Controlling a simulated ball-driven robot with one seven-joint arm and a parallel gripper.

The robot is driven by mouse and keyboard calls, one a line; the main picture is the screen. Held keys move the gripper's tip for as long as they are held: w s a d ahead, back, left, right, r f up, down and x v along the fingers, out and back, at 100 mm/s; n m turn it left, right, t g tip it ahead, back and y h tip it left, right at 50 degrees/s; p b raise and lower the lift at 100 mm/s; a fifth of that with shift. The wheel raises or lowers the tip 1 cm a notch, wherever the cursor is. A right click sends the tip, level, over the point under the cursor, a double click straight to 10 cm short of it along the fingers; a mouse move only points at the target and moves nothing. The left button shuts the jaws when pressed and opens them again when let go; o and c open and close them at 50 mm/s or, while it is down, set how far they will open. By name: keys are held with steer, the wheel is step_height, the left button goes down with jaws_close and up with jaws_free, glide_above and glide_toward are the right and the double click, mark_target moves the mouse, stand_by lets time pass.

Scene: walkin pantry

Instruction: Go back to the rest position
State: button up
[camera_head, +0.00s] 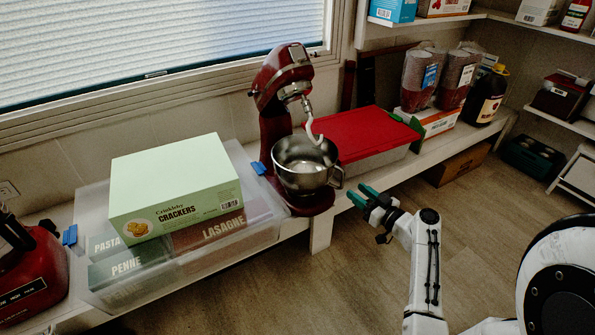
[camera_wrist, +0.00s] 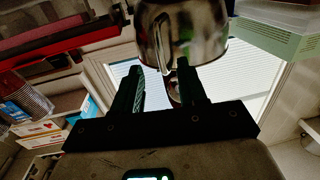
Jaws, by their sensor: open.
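My gripper (camera_head: 372,197) is open and empty, in front of the shelf edge and to the right of the stand mixer (camera_head: 274,95) in the head view. Its two dark fingers (camera_wrist: 160,86) show in the wrist view, with the mixer's steel bowl (camera_wrist: 185,32) beyond them. The red mixer has its head tilted up, with a pale dough hook hanging over the bowl (camera_head: 303,178). The bowl's handle points toward my gripper. In the head view a gap shows between the fingers and the bowl; in the wrist view I cannot tell the distance.
A clear bin (camera_head: 205,268) with pasta boxes stands left of the mixer, a crackers box (camera_head: 175,188) on top. A red-lidded container (camera_head: 365,132) sits right of the mixer. Cup stacks (camera_head: 420,75) and a dark bottle (camera_head: 487,97) stand farther right. The floor (camera_head: 480,215) beside my arm is clear.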

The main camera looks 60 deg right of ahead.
steer(key=shift+p+v, duration=0.35)
steer(key=shift+v, duration=1.9)
steer(key=w+a+f+n+g+y, duration=0.2)
steer(key=w+a+y, duration=0.1)
steer(key=a, duration=0.4)
steer(key=w+a+f+n+g+y+p, duration=0.1)
steer(key=w+a+f+y, duration=0.2)
steer(key=a, duration=0.4)
steer(key=w+a+n+g+y, duration=0.2)
steer(key=w+a+y, duration=0.15)
steer(key=a, duration=0.25)
steer(key=s+a+g+p, duration=0.1)
steer(key=s+a+g, duration=0.25)
steer(key=a, duration=0.45)
steer(key=s+a+g, duration=0.3)
steer(key=a+g, duration=0.2)
steer(key=a, duration=0.2)
steer(key=s+a+r+g+h, duration=0.2)
steer(key=s+r, duration=0.2)
step_height(320, 180, up, 38)
steer(key=p, duration=3.9)
